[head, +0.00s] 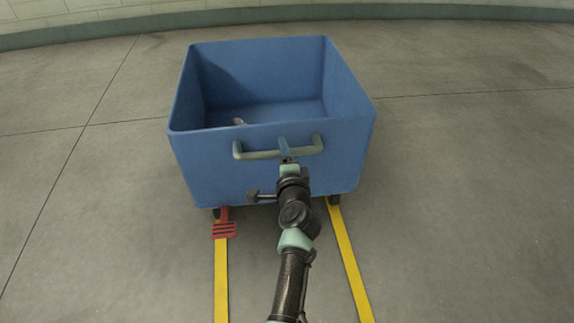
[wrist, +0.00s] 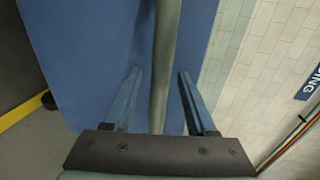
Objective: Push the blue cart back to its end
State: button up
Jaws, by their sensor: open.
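The blue cart (head: 205,160) is an open-topped box on wheels and stands on the grey floor in the head view. Its pale grey handle (head: 306,150) runs across the near face. My gripper (head: 285,147) is at the middle of this handle. In the wrist view my gripper (wrist: 160,76) is open, and the handle bar (wrist: 165,45) passes between its two blue fingers with gaps on both sides. The cart's blue face (wrist: 95,50) lies behind the bar. A red pedal (head: 224,230) sits low at the cart's near left wheel.
Two yellow floor lines, left (head: 221,285) and right (head: 350,265), run from the cart towards me. A dark-ended lever (head: 254,196) sticks out low on the near face. A pale block wall (head: 60,22) stands behind. Floor on both sides is clear.

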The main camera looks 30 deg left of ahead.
jog(key=p+v, duration=0.6)
jog(key=v, duration=0.6)
jog(key=shift+d, duration=0.15)
jog(key=shift+s+r, duration=0.1)
jog(key=shift+r, duration=0.05)
